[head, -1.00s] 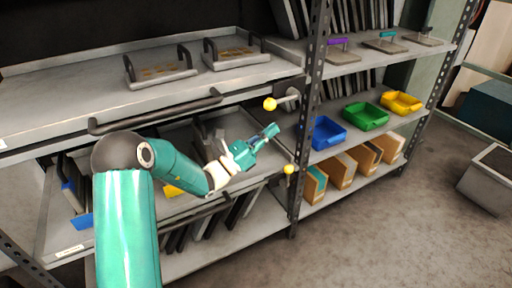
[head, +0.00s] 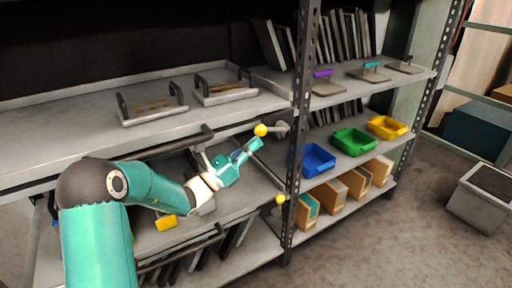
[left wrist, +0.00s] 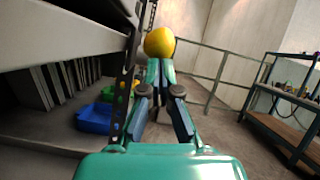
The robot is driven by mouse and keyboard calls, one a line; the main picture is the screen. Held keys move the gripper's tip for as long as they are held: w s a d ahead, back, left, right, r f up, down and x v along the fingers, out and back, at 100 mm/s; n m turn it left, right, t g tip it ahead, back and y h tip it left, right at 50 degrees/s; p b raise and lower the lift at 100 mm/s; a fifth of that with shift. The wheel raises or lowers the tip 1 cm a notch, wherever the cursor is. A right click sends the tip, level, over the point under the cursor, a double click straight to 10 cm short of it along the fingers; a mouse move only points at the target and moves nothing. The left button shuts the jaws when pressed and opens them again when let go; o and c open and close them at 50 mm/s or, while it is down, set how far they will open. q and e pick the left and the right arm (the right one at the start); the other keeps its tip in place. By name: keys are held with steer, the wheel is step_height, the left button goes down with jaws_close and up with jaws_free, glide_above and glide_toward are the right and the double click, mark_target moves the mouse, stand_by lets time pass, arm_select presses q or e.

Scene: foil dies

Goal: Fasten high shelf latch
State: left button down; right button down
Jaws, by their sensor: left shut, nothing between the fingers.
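The high shelf latch has a yellow ball knob (head: 261,130) on a grey mount beside the perforated rack post (head: 304,110). The same yellow knob (left wrist: 160,42) shows in the left wrist view, straight beyond the fingertips. My left gripper (head: 256,145) is shut and empty, with its tips just below the knob in the head view. I cannot tell whether the tips touch it. A second, lower yellow knob (head: 280,199) sits on the post below. My right gripper is not in view.
Blue (head: 318,160), green (head: 353,141) and yellow (head: 387,127) bins stand on the shelf right of the post. Dies with handles (head: 152,104) lie on the upper left drawer. A dark drawer handle (head: 180,146) juts out near my left arm.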

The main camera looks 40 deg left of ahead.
arm_select(q)
steer(key=shift+r, duration=0.7)
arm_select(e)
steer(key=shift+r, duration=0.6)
